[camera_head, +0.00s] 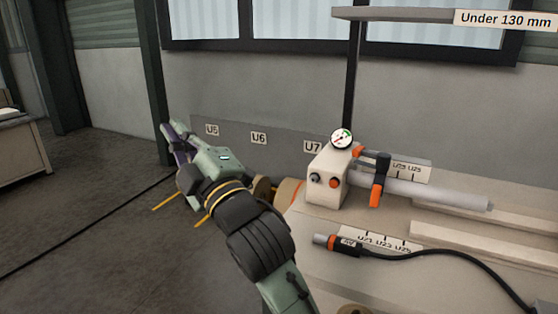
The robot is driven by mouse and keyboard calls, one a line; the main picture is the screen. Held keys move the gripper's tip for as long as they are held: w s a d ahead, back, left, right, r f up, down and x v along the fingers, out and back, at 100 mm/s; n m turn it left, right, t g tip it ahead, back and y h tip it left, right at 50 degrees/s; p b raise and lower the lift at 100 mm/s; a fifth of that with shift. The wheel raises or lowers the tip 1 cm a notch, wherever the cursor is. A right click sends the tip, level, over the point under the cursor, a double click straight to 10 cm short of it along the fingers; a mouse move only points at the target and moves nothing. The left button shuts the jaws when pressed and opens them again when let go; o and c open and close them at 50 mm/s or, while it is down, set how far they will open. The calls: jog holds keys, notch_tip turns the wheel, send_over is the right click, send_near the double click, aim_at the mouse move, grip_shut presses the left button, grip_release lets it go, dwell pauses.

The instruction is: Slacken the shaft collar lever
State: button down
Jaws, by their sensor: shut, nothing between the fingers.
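A light grey shaft (435,192) extends right from a cream block (328,182). A dark collar (381,166) sits around the shaft near the block. An orange lever (376,192) hangs down at the collar's front. A smaller orange part (358,152) shows at the collar's upper left. My gripper (172,132) is at the left of the view, well away from the collar and pointing away from the camera. It is shut and empty. My arm hides part of the bench's left end.
A dial gauge (341,139) tops the block. Open floor (90,220) lies left.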

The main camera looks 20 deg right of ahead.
jog(key=s+d+f+m+g+h+b, duration=0.15)
jog(key=s+d+f+h, duration=0.25)
jog(key=d, duration=0.6)
jog(key=s+d+f+m+g+h, duration=0.15)
jog(key=s+d+f+h, duration=0.25)
jog(key=d, duration=0.6)
jog(key=s+d+f+g+h, duration=0.2)
jog(key=s+d+f+h, duration=0.15)
jog(key=d, duration=0.65)
jog(key=w+d+p, duration=0.4)
jog(key=w+d, duration=0.2)
jog(key=w, duration=0.5)
jog(key=shift+d+h+p, duration=0.2)
jog(key=shift+h+p, duration=0.15)
jog(key=shift+h, duration=0.1)
jog(key=shift+w+d+r+b, duration=0.15)
jog(key=shift+w+d+b, duration=0.3)
jog(key=shift+b, duration=0.5)
